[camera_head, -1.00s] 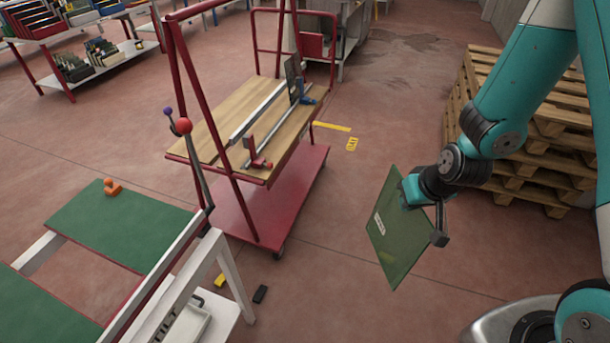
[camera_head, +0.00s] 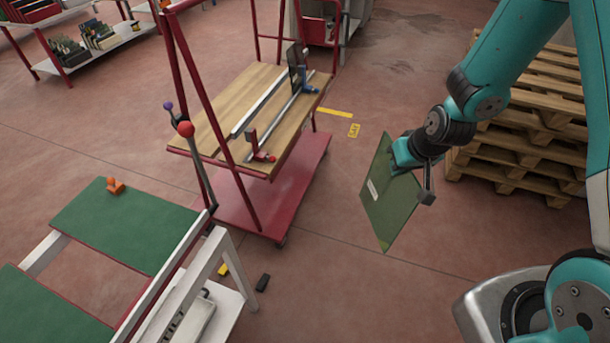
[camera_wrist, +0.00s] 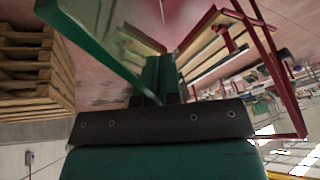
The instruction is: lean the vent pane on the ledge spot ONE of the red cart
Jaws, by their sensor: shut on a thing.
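The vent pane, a greenish glass sheet with a white label (camera_head: 384,205), hangs upright and slightly tilted above the floor in the head view. My gripper (camera_head: 408,160) is shut on the pane near its upper edge. In the wrist view the pane (camera_wrist: 100,40) stretches away from my gripper (camera_wrist: 160,90) toward the upper left. The red cart (camera_head: 262,205) stands left of the pane, with a clear floor gap between them. Its wooden deck (camera_head: 222,104) carries metal rails, a blue clamp (camera_head: 307,88) and a red clamp (camera_head: 262,157). I cannot make out a marking for spot ONE.
Stacked wooden pallets (camera_head: 520,150) stand right, behind my arm. A small black block (camera_head: 263,283) lies on the floor.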

